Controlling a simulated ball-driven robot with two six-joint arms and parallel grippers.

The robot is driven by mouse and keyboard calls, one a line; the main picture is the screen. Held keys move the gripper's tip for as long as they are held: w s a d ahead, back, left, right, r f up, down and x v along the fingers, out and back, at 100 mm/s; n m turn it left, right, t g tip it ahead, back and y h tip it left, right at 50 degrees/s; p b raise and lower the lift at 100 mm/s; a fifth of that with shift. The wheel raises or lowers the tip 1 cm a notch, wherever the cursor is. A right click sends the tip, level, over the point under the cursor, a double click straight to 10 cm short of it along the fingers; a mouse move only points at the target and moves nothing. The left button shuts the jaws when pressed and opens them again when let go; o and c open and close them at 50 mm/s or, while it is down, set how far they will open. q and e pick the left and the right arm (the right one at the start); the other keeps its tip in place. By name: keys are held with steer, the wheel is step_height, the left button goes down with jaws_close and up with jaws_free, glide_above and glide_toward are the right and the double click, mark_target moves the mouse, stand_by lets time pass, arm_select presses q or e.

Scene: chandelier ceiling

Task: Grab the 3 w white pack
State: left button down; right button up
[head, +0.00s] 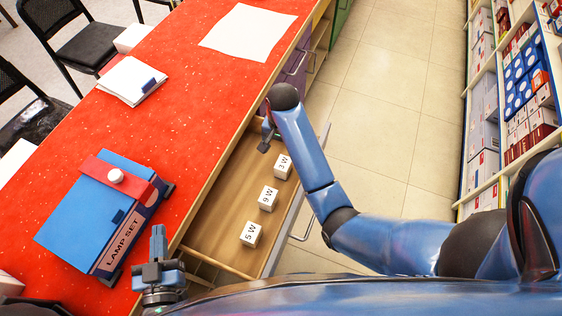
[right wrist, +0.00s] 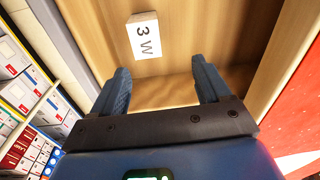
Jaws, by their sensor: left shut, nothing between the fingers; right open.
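The white pack marked 3 W (head: 282,166) stands in the open wooden drawer (head: 222,212), at the far end of a row with the 9 W pack (head: 268,198) and the 5 W pack (head: 250,234). My right gripper (head: 267,138) is over the far end of the drawer, close to the 3 W pack. In the right wrist view the 3 W pack (right wrist: 144,36) lies beyond the open, empty fingers (right wrist: 162,80), apart from them. My left gripper (head: 158,240) is shut and empty beside the counter's edge near the lamp box.
A blue and red LAMP SET box (head: 95,215) stands on the red counter (head: 160,110), with a white sheet (head: 248,32) and a white stack (head: 131,80) further back. The drawer walls surround the packs. Stocked shelves (head: 515,110) stand across the tiled aisle.

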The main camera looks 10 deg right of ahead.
mark_target(283, 163)
steer(key=shift+s+d+g, duration=0.2)
steer(key=shift+s+g, duration=0.1)
steer(key=shift+s, duration=0.35)
steer(key=shift+s+f+m, duration=0.25)
steer(key=shift+s+m, duration=0.05)
steer(key=shift+s, duration=0.05)
step_height(283, 163, down, 5)
steer(key=shift+w+r+b, duration=0.1)
steer(key=shift+w+b, duration=0.05)
steer(key=shift+b, duration=0.35)
steer(key=shift+d+f, duration=0.2)
steer(key=shift+f, duration=2.5)
steer(key=c, duration=1.1)
